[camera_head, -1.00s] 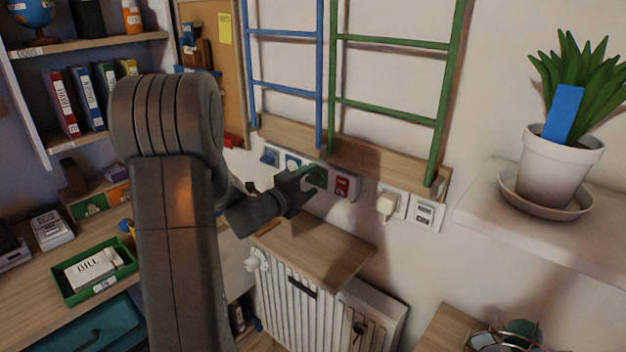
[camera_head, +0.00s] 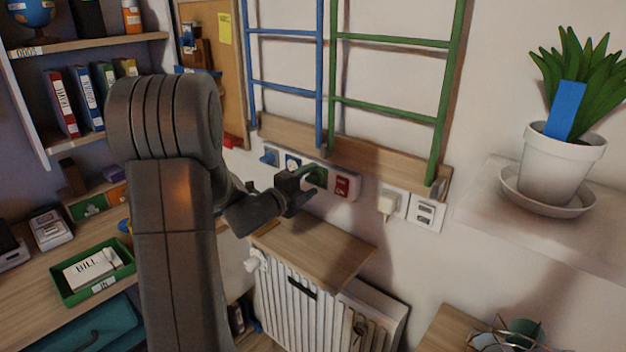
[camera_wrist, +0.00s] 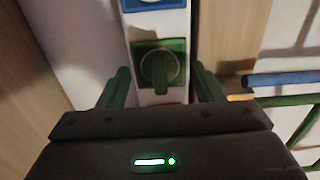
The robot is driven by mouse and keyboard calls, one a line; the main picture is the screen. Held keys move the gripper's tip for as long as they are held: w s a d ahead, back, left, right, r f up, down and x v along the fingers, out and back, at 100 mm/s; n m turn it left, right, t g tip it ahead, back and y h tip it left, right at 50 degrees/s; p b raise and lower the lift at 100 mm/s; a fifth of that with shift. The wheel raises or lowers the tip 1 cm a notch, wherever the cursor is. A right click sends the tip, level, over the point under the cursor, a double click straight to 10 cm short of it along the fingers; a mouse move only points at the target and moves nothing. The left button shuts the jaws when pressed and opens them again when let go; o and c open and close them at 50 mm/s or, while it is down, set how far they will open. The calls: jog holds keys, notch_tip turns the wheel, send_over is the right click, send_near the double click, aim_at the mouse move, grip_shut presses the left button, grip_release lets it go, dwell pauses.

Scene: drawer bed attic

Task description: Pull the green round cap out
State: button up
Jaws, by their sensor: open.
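The green round cap (camera_wrist: 158,70) sits in a green square plate on the white wall strip, in the middle of the wrist view. A raised bar runs across its face. My gripper (camera_wrist: 162,88) is open, with one dark green finger on each side of the cap and a visible space between each finger and the cap. In the head view my gripper (camera_head: 308,180) is at the wall strip, in front of the green plate (camera_head: 318,172), and hides most of the cap there.
A red switch (camera_head: 342,187) is just right of the gripper; blue sockets (camera_head: 269,156) are to the left. A white plug (camera_head: 386,205) sticks out farther right. A wooden shelf (camera_head: 325,250) over the radiator lies below. Blue and green ladders (camera_head: 430,120) hang above.

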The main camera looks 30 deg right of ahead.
dwell(0.4)
grip_shut()
jog(key=shift+a, duration=0.25)
jog(key=shift+b+v, duration=0.85)
jog(key=shift+v, duration=1.95)
jog(key=shift+s, duration=0.1)
